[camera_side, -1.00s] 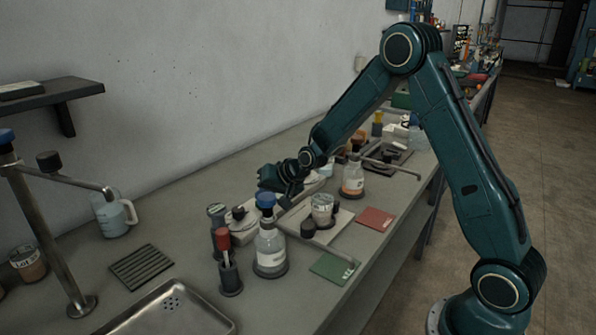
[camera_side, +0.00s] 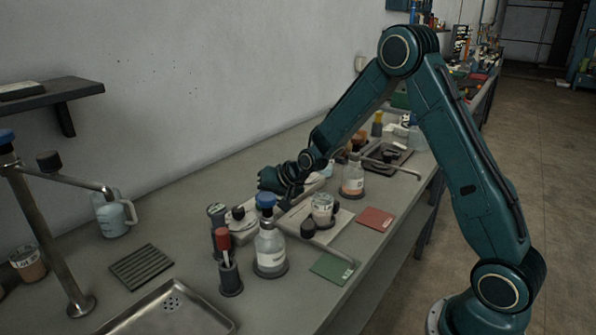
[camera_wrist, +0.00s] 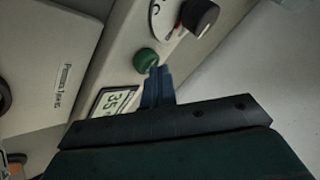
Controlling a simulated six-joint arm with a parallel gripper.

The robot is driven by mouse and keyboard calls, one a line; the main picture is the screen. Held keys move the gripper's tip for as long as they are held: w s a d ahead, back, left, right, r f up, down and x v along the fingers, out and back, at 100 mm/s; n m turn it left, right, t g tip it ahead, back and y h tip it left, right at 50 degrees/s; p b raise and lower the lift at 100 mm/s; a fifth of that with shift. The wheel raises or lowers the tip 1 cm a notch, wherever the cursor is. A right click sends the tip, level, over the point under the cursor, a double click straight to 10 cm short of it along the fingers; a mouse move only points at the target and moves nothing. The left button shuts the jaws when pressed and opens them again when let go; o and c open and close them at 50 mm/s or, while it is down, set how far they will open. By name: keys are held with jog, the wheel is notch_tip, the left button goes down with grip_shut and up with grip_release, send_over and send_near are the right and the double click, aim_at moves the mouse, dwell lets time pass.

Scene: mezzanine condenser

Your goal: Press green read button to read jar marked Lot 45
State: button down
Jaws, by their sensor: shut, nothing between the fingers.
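The green button (camera_wrist: 146,61) is on a pale sloped panel (camera_wrist: 122,72) in the wrist view. My gripper (camera_wrist: 161,72) is shut and empty, its fingertips right beside the button's lower right edge. I cannot tell whether they touch it. A small display (camera_wrist: 113,101) on the panel shows digits that look like 35. In the side view my gripper (camera_side: 287,201) points down over the pale instrument (camera_side: 243,232), and the button is hidden. A labelled jar (camera_side: 322,209) stands on the pale plate (camera_side: 338,226) in front; its lot number is not readable.
A black knob (camera_wrist: 201,16) is near the button. A blue-capped bottle (camera_side: 270,249) and a red-topped item (camera_side: 226,262) stand close to the instrument. Green (camera_side: 333,268) and red (camera_side: 375,219) mats lie near the bench edge. Another labelled jar (camera_side: 30,265) stands far left.

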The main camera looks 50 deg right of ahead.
jog(key=shift+r, duration=1.05)
jog(key=shift+r, duration=0.1)
jog(key=shift+r, duration=2.4)
